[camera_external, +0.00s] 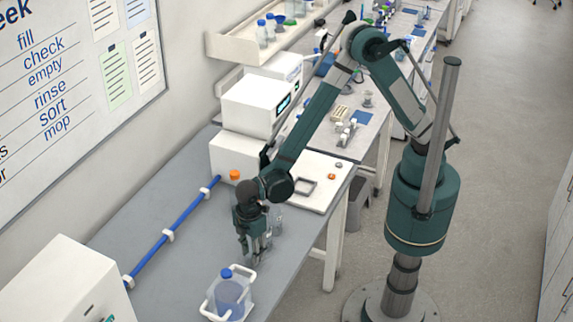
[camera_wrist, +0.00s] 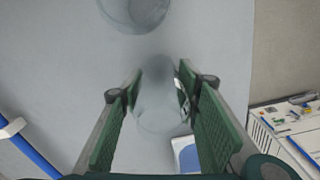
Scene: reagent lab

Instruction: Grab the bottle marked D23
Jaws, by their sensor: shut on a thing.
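My gripper (camera_external: 255,254) points down over the grey bench, and its green fingers also show in the wrist view (camera_wrist: 158,87). It is shut on a clear bottle (camera_wrist: 158,112) that stands between the two fingers. A white and blue patch (camera_wrist: 186,154), perhaps a label, shows low beside it; no marking can be read, so I cannot tell whether this is D23. In the external view the fingers largely hide the held bottle. Another clear vessel (camera_external: 278,221) stands just behind the gripper.
A white carrier (camera_external: 208,306) with a blue-capped bottle (camera_external: 231,292) sits at the near bench end. A second round clear vessel (camera_wrist: 137,10) is at the top of the wrist view. A blue rail (camera_external: 186,215) runs along the wall side. White machines (camera_external: 257,103) stand behind.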

